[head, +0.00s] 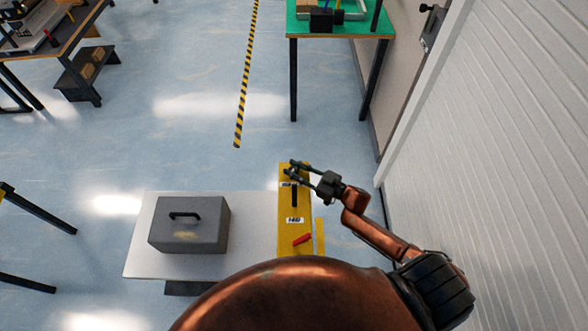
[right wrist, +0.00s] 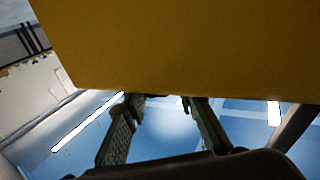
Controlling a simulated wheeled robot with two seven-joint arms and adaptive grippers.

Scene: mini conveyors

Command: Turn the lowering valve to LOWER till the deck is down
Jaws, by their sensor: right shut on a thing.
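The deck (head: 255,215) is a pale flat platform with a yellow panel (head: 309,205) along its right side. My right gripper (head: 290,172) is at the panel's far end, its fingers shut on a small dark part there that seems to be the lowering valve's handle. The fingers hide most of it, and its turn angle cannot be told. In the right wrist view the fingers (right wrist: 160,115) reach up to the yellow panel's edge (right wrist: 180,45). The panel's small white labels are too small to read surely. My left gripper is not in view.
A grey toolbox (head: 189,225) with a black handle stands on the deck. A black lever (head: 294,196) and a red lever (head: 303,239) are on the panel nearer me. A green-topped table (head: 340,27) stands beyond. A white ribbed wall (head: 510,130) bounds the right side.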

